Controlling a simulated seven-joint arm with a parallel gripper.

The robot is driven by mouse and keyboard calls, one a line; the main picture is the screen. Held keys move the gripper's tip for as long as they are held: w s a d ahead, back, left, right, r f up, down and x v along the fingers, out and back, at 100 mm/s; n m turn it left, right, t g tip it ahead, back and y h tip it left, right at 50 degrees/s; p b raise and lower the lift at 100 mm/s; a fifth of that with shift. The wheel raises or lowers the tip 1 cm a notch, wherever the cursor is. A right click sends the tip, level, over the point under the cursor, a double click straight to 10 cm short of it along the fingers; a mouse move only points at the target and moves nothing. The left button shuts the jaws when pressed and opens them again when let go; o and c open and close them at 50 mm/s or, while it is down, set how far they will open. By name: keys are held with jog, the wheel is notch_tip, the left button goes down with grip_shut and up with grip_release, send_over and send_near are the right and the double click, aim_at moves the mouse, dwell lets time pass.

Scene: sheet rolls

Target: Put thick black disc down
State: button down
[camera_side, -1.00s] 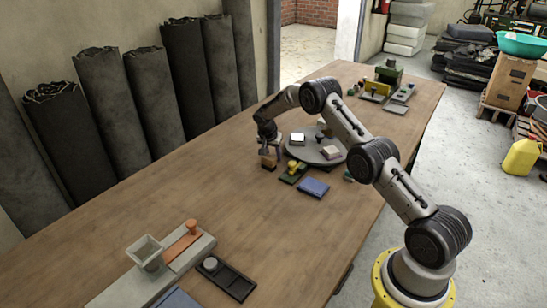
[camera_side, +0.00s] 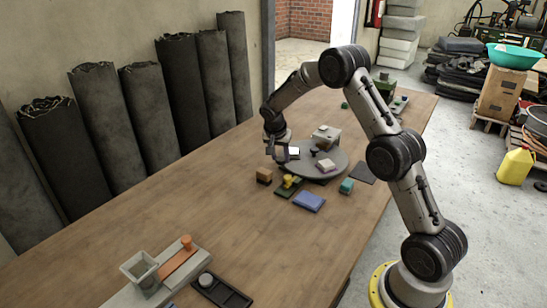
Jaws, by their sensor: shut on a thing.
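My gripper (camera_side: 279,153) points down at the left edge of the round grey turntable (camera_side: 330,174), above the surface. It is shut on a small dark thing, taken to be the thick black disc; it is mostly hidden by the fingers and its outline is unclear. A white-topped block (camera_side: 293,153) is close to the right of the fingers. Another small black piece (camera_side: 314,151) sits further right on the turntable.
A pale block (camera_side: 326,133) and a pinkish block (camera_side: 326,165) are on the turntable. In front lie a brown block (camera_side: 264,176), a green tray with a yellow piece (camera_side: 290,181), a blue pad (camera_side: 309,201) and a teal block (camera_side: 347,186). The table's middle is clear.

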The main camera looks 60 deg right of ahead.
jog(key=s+a+f+n+t+y, duration=0.1)
jog(key=s+a+n, duration=0.2)
jog(key=a+n, duration=0.2)
jog(key=s+a+f+n+t+y, duration=0.1)
jog(key=s+a+n, duration=0.3)
jog(key=a, duration=0.7)
jog(key=s+a+f+n+t+y, duration=0.1)
jog(key=s+a+n+y, duration=0.1)
jog(key=a+n, duration=0.3)
jog(key=s+a, duration=0.1)
jog(key=a, duration=0.3)
jog(key=shift+s+f+n, duration=0.3)
jog(key=shift+f, duration=0.05)
jog(key=shift+a, duration=0.1)
